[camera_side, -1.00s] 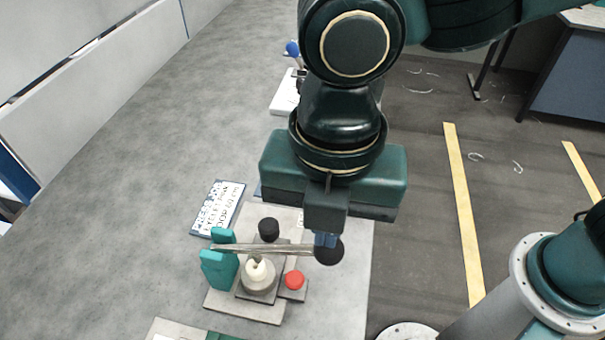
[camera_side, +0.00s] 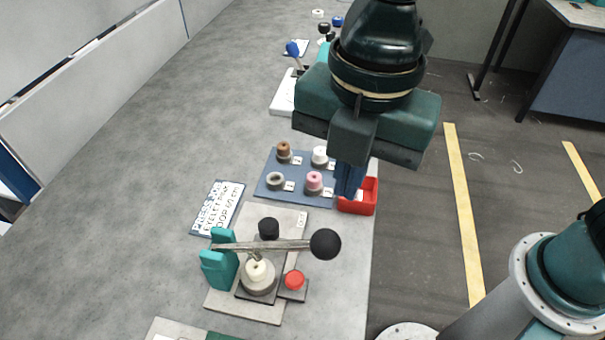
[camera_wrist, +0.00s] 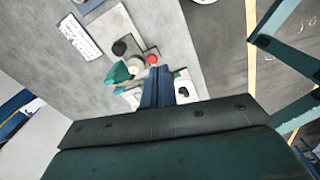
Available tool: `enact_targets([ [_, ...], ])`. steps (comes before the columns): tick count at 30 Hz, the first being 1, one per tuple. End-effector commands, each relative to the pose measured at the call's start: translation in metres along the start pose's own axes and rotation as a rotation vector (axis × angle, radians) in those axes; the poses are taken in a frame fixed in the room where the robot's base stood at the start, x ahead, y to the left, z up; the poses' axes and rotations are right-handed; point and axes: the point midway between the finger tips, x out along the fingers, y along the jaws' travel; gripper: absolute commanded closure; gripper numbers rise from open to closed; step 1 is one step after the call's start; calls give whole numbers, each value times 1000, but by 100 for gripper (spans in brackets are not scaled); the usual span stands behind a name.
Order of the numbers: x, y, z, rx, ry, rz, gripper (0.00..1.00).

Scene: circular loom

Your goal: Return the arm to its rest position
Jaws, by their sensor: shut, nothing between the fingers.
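My gripper (camera_side: 349,180) is shut and empty, its blue fingers pointing down above the table near the red bin. In the wrist view the shut fingers (camera_wrist: 157,86) reach up from the bottom, over the table. The loom station stands on a pale base plate (camera_side: 232,302) in front of it. A metal lever with a black ball knob (camera_side: 325,244) lies across the station, between a teal bracket (camera_side: 219,262) and the knob. A cream spool (camera_side: 257,271) sits below the lever, with a red button (camera_side: 294,280) beside it. The gripper is clear of the lever.
A blue mat (camera_side: 268,190) holds several spools left of my gripper. The red bin (camera_side: 358,196) is partly hidden by the fingers. A printed card (camera_side: 217,209) lies left. A white device with a blue knob (camera_side: 292,48) stands farther back. The left table is clear.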

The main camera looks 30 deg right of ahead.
Motion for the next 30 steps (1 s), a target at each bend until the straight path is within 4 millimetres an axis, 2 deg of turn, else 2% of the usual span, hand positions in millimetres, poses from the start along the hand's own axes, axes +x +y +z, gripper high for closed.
enact_targets([
  [1, -6, -3, 16, 77, 4, 17, 100],
  [6, -22, -21, 69, 379, 23, 80, 100],
  [15, -39, -72, 148, 938, 67, 201, 100],
  [24, -40, -137, 200, 1486, 130, 337, 100],
  [30, -33, -178, 219, 1821, 182, 433, 100],
])
